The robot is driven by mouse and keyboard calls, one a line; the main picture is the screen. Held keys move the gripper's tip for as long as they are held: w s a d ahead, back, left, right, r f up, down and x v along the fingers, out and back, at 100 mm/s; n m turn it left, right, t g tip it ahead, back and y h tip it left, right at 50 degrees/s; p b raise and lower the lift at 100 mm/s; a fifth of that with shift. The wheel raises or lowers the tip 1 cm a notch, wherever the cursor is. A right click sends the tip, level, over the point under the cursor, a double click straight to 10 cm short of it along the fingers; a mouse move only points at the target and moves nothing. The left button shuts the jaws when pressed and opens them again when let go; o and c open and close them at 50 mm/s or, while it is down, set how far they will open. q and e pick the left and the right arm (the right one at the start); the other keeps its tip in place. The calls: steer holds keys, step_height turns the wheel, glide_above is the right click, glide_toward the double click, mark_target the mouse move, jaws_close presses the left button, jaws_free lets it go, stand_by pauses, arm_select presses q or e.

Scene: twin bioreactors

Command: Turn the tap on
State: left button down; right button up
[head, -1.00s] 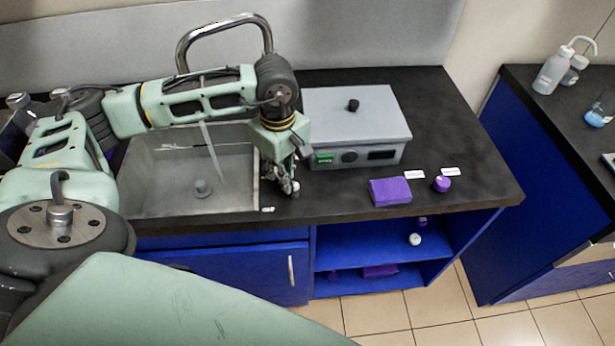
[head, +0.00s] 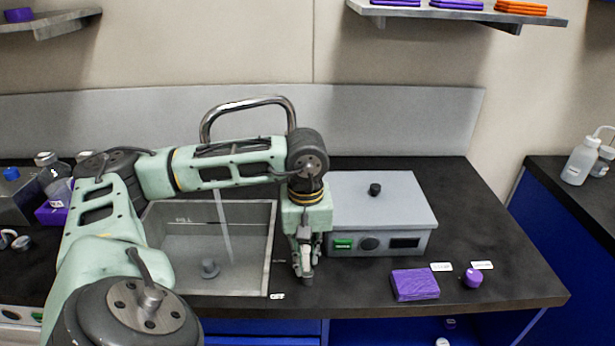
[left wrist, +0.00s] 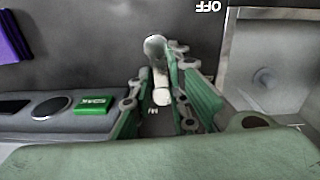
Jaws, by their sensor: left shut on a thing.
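The tap's chrome curved spout (head: 248,104) stands behind the grey sink (head: 160,285). A thin pale stream (head: 224,215) shows below it, over the sink. My left gripper (head: 303,272) points down at the counter just right of the sink's front corner. It is shut on a small grey tap handle (head: 307,280), mostly hidden by the fingers. In the left wrist view the handle (left wrist: 154,48) sticks up between the fingers (left wrist: 157,100). A white OFF label (head: 277,296) lies at the sink's front right corner. My right gripper is out of view.
A grey box (head: 385,210) with a black lid knob and green display stands close right of my left gripper. A purple block (head: 415,284) and a purple knob (head: 473,277) lie further right.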

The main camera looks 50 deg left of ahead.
mark_target(306, 259)
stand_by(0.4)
arm_select(q)
steer(key=c, duration=1.7)
jaws_free()
steer(key=shift+r, duration=0.1)
step_height(306, 259, up, 12)
steer(key=shift+f, duration=0.1)
steer(key=shift+c, duration=0.2)
